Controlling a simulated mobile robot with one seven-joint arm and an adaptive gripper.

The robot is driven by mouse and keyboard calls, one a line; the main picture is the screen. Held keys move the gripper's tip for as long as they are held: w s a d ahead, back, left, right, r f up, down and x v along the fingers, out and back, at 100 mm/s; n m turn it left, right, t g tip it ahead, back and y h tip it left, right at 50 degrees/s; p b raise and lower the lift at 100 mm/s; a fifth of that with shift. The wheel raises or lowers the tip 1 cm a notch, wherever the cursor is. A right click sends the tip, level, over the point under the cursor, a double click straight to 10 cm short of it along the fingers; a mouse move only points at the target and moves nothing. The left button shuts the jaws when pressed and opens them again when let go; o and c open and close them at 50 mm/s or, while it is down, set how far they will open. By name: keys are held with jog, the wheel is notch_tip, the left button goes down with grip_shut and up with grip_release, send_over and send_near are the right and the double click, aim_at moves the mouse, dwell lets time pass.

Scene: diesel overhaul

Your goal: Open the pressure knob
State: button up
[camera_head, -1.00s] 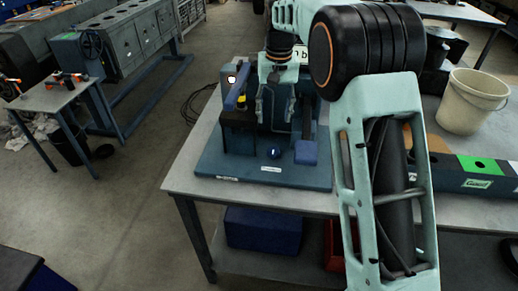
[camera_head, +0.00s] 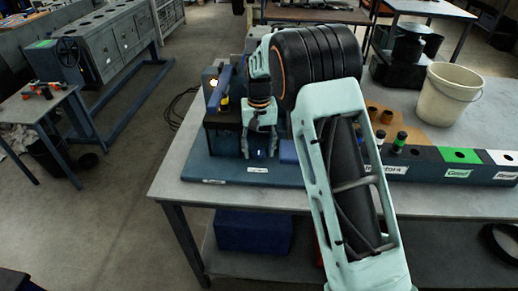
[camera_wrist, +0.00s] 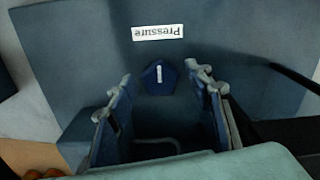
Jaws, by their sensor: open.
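The pressure knob (camera_wrist: 159,78) is a small dark blue, angular knob with a white line on top. In the wrist view the line runs nearly up and down. A white label reading "Pressure" (camera_wrist: 158,32) lies upside down beside it on the blue base plate. My gripper (camera_wrist: 158,82) is open, with one finger to each side of the knob. I cannot tell whether the fingers touch it. In the head view my gripper (camera_head: 260,146) points down at the knob near the front of the blue test stand (camera_head: 222,171), and partly hides the knob.
A blue block (camera_head: 288,151) stands just right of my gripper. The stand's upright part with a lit lamp (camera_head: 213,83) and a blue lever is behind and left. A labelled rack (camera_head: 425,164) and a white bucket (camera_head: 448,95) are on the right of the table.

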jog(key=c, duration=1.1)
jog(key=shift+c, duration=0.2)
jog(key=shift+n, duration=0.4)
jog(key=n, duration=0.3)
jog(key=shift+n, duration=0.3)
jog(key=n, duration=0.4)
jog(key=shift+n, duration=0.3)
jog(key=n, duration=0.4)
jog(key=shift+n, duration=0.3)
jog(key=shift+n+p, duration=0.55)
jog(key=shift+n, duration=1.55)
